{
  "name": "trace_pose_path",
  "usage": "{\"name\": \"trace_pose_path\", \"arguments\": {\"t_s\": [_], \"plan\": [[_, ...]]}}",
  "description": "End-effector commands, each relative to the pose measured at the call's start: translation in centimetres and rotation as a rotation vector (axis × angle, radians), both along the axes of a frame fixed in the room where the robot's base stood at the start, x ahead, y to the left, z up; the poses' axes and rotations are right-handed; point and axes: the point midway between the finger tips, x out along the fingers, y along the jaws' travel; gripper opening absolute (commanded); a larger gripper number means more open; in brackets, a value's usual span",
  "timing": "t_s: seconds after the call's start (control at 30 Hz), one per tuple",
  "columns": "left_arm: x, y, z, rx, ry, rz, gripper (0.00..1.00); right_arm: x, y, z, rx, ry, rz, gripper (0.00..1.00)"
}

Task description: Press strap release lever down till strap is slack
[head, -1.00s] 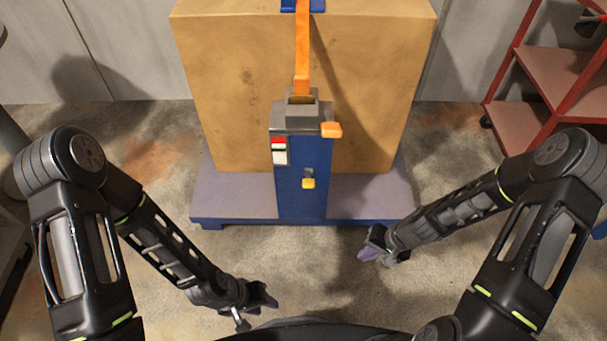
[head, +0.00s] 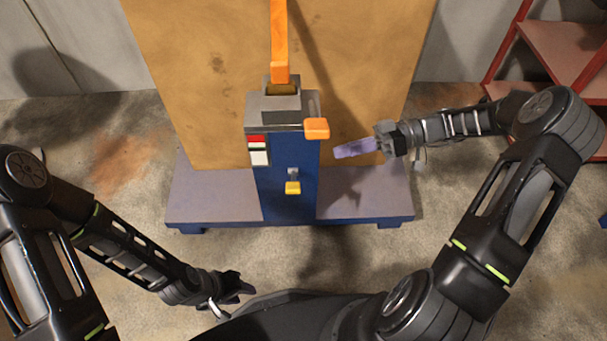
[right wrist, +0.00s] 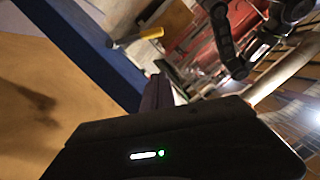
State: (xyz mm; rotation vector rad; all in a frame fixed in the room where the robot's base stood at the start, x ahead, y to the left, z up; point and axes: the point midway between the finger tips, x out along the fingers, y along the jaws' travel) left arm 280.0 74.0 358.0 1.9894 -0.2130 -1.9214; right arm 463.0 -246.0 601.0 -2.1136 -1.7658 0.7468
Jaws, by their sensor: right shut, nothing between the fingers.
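An orange strap (head: 280,42) runs down the crate's front into a grey ratchet head (head: 273,105) on a blue post (head: 288,195). An orange lever tip (head: 317,128) sticks out at the head's right side. A smaller yellow knob (head: 293,187) sits lower on the post; a yellow-tipped handle (right wrist: 152,33) shows in the right wrist view. My right gripper (head: 338,153) is shut and empty, its purple fingers just right of and below the orange lever in the picture, seemingly apart from it. My left gripper (head: 247,290) hangs low at the front; its jaw state is unclear.
The big tan crate (head: 210,70) stands on a blue-edged pallet base (head: 365,200) behind the post. A red shelf rack (head: 560,60) stands at the right back. A red and white marker (head: 258,150) is on the post's left. The floor in front is open.

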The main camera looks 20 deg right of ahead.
Motion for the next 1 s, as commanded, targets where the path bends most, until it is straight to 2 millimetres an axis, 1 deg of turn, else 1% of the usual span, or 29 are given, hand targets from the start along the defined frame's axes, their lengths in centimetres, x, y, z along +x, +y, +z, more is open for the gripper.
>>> {"name": "trace_pose_path", "arguments": {"t_s": [0.23, 0.37, 0.47, 0.57, 0.87, 0.9, 1.0], "plan": [[0.0, 0.0, -0.1, 0.0, 0.0, 0.0, 0.36, 0.0, 0.2, -0.1, 0.0, 0.002, 0.001, 0.0], [0.0, 0.0, -0.2, 0.0, 0.0, 0.0, 0.36, 0.1, 1.0, -0.3, 0.001, 0.002, 0.003, 0.0], [0.0, 0.0, -0.4, 0.0, 0.0, 0.0, 0.36, 0.2, 2.2, -0.5, 0.0, 0.004, 0.003, 0.0], [0.0, 0.0, -0.6, 0.0, 0.0, 0.001, 0.36, 0.4, 3.7, -0.9, 0.001, 0.003, 0.002, 0.0], [0.2, 0.2, -1.3, 0.003, -0.003, 0.005, 0.36, 1.0, 9.7, -2.2, 0.001, 0.004, 0.005, 0.0], [0.2, 0.2, -1.4, 0.003, -0.003, 0.005, 0.36, 1.0, 10.1, -2.6, -0.001, 0.006, 0.002, 0.0], [0.3, 0.3, -1.8, 0.005, -0.005, 0.008, 0.36, 0.1, 10.1, -4.0, 0.0, 0.008, -0.001, 0.0]]}}
